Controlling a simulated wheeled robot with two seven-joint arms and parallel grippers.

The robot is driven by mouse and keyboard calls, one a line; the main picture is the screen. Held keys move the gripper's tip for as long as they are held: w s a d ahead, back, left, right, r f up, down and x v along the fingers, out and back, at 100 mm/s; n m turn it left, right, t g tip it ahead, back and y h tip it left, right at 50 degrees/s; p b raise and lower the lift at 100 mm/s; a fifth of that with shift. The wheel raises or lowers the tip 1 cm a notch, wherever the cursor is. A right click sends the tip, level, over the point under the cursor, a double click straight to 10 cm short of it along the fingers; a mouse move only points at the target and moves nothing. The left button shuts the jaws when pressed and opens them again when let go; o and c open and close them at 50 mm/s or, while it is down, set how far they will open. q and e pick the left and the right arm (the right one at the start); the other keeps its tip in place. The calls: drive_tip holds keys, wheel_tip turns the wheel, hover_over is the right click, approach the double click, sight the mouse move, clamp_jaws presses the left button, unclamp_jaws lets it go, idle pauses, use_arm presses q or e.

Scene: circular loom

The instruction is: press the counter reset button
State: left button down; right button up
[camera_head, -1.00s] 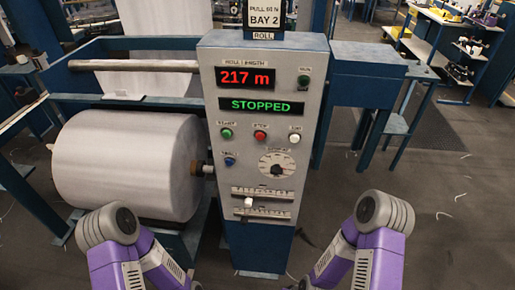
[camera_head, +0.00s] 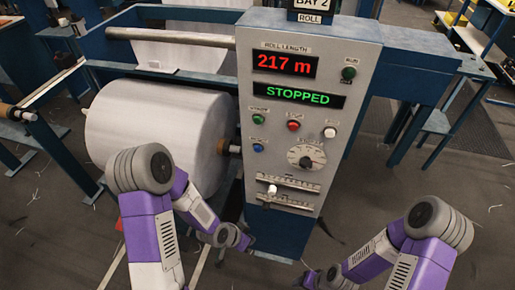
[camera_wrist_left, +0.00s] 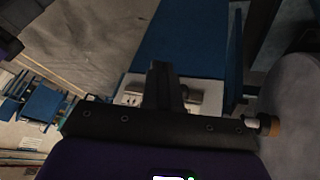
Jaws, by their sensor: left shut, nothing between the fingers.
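The control panel (camera_head: 345,50) of the loom faces me. It carries a green button (camera_head: 259,119), a red button (camera_head: 294,125), a white button (camera_head: 330,132) and a blue button (camera_head: 258,147). Their small labels are too blurred to read, so I cannot tell which resets the counter. The red display (camera_head: 285,63) reads 217 m. My left gripper (camera_wrist_left: 165,88) is shut and empty in the left wrist view. In the head view, my left forearm reaches down below the panel, left of its post. My right arm is at the lower right, with its gripper out of frame.
A large pale roll (camera_head: 155,130) stands left of the panel, close to my left arm. A dial (camera_head: 306,157) and slider knob (camera_head: 271,190) project from the panel's lower part. A green display (camera_head: 298,96) reads STOPPED. Open floor lies to the right.

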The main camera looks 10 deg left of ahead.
sight(258, 149)
use_arm(q)
drive_tip(key=w+a+r+m+t+h, duration=0.1)
drive_tip(key=w+r+m+t, duration=0.1)
drive_tip(key=r+m, duration=0.7)
drive_tip(key=w+a+r+m+t+h+p, duration=0.1)
drive_tip(key=w+r+m+t, duration=0.2)
drive_tip(key=r+m, duration=0.6)
wheel_tip(258, 149, up, 7)
drive_tip(key=shift+w+a+f+m, duration=0.1)
drive_tip(key=shift+w+a+m, duration=0.1)
drive_tip(key=shift+w+m, duration=0.25)
drive_tip(key=shift+w+p, duration=0.1)
drive_tip(key=shift+p, duration=0.2)
drive_tip(key=w+p, duration=0.1)
drive_tip(key=w, duration=0.7)
drive_tip(key=shift+w+d+p, duration=0.15)
drive_tip(key=shift+w+p, duration=0.25)
drive_tip(key=shift+w, duration=0.1)
drive_tip(key=shift+w, duration=0.3)
